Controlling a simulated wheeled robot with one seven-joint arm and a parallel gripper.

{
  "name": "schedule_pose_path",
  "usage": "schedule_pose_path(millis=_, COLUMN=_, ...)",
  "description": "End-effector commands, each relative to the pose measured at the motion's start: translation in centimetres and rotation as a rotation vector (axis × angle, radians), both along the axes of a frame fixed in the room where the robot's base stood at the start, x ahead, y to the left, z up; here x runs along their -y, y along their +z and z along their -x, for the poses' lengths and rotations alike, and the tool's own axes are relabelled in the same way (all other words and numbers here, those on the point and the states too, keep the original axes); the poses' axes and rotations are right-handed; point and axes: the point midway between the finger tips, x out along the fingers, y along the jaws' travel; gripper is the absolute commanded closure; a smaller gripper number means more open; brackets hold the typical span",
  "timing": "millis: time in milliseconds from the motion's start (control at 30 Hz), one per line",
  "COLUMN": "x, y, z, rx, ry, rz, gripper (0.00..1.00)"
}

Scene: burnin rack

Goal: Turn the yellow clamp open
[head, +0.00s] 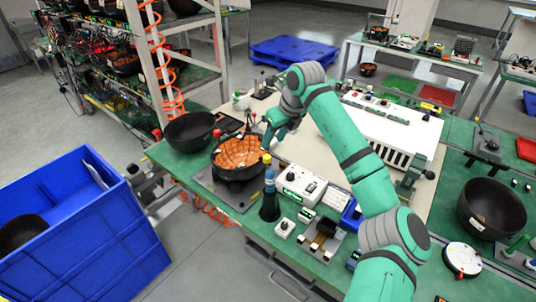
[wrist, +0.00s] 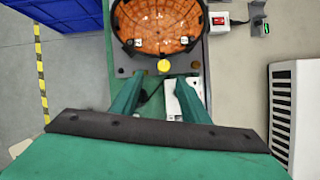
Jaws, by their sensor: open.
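The yellow clamp shows in the head view as a yellow knob (head: 267,158) at the right edge of the orange-lined black bowl (head: 238,155). In the wrist view the round yellow knob (wrist: 164,66) lies just below the bowl (wrist: 158,22), at the edge of its dark fixture plate (wrist: 128,60). My gripper (head: 268,140) is just above and behind the knob in the head view. In the wrist view its two green fingers (wrist: 160,82) are apart and empty, with the knob between and just beyond their tips. The clamp's lower part is hidden, so its turn angle cannot be told.
A dark bottle with a blue neck (head: 269,183) stands in front of the knob. A white instrument box (head: 301,184) is to its right, and a large white oven (head: 385,135) stands behind. An empty black bowl (head: 189,130) and a blue bin (head: 85,235) are left.

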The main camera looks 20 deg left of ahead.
Motion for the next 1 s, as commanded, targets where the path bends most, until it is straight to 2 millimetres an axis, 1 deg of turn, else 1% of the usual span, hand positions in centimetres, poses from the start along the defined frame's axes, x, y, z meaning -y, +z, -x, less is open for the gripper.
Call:
schedule_pose_path(millis=67, x=0.5, y=0.2, z=-0.3, rx=0.008, ry=-0.007, rz=0.020, gripper=0.58)
schedule_pose_path(millis=167, x=0.4, y=-0.3, z=-0.6, rx=0.009, ry=-0.009, rz=0.026, gripper=0.58)
schedule_pose_path(millis=267, x=-0.2, y=-1.6, z=-0.7, rx=0.006, ry=-0.007, rz=0.024, gripper=0.58)
schedule_pose_path(millis=500, x=-1.8, y=-5.6, z=-1.5, rx=0.005, ry=-0.005, rz=0.022, gripper=0.58)
schedule_pose_path(millis=700, x=-2.6, y=-8.2, z=-2.2, rx=0.007, ry=-0.005, rz=0.023, gripper=0.58)
schedule_pose_path(millis=833, x=-3.2, y=-9.1, z=-2.3, rx=0.008, ry=-0.002, rz=0.022, gripper=0.58)
schedule_pose_path(millis=1000, x=-3.4, y=-9.6, z=-2.5, rx=0.009, ry=-0.003, rz=0.022, gripper=0.58)
